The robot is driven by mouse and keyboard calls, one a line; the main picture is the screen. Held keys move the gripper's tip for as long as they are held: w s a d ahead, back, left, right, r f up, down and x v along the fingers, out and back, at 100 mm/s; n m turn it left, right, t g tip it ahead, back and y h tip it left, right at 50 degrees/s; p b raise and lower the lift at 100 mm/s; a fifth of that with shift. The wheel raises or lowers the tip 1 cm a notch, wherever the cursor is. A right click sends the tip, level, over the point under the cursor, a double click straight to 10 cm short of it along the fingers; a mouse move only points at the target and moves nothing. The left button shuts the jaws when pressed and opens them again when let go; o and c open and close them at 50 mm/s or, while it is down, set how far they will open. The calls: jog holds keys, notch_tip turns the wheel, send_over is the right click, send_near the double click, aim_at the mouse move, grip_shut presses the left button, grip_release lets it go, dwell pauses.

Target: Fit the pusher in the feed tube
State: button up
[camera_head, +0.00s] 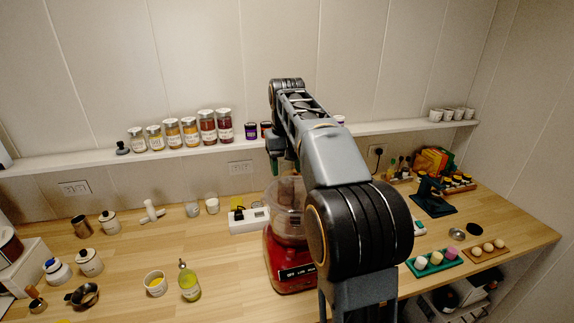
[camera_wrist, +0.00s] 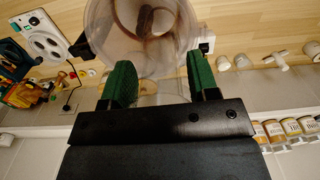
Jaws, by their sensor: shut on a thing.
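The food processor has a red base (camera_head: 288,272) and a clear bowl (camera_head: 287,222), standing on the counter in the middle of the head view. The clear bowl also fills the top of the wrist view (camera_wrist: 112,38), with something brown inside. My gripper (camera_wrist: 160,85) has green fingers and is above the processor. It is shut on a clear, faint thing between the fingers, which looks like the pusher (camera_wrist: 163,91). Its lower end is hard to tell from the bowl behind it. The feed tube cannot be made out clearly. My arm hides the processor's right side in the head view.
A white power strip (camera_head: 249,219) lies left of the processor. A shelf (camera_head: 80,163) with several jars runs along the wall behind. A green-yellow bottle (camera_head: 189,283) and a cup (camera_head: 155,284) stand at the front left. A green egg tray (camera_head: 434,262) is at the right.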

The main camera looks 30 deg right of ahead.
aim_at(287, 181)
jog(key=shift+f+b, duration=2.5)
jog(key=shift+f, duration=1.1)
jog(key=o, duration=1)
notch_tip(287, 181, up, 14)
jog(key=p, duration=0.3)
jog(key=shift+p, duration=0.3)
jog(key=shift+f, duration=0.1)
jog(key=s+a+f+t, duration=0.1)
jog(key=s+a+f, duration=0.2)
jog(key=s+f, duration=0.3)
jog(key=s+a+f+n+t, duration=0.1)
jog(key=s+a+f+t, duration=0.1)
jog(key=s+f, duration=0.4)
jog(key=s+a+f+t, duration=0.1)
jog(key=s+a+f, duration=0.3)
jog(key=f, duration=0.5)
jog(key=shift+s+a+n+t, duration=0.35)
jog(key=shift+s+n+t, duration=0.05)
jog(key=shift+s, duration=0.8)
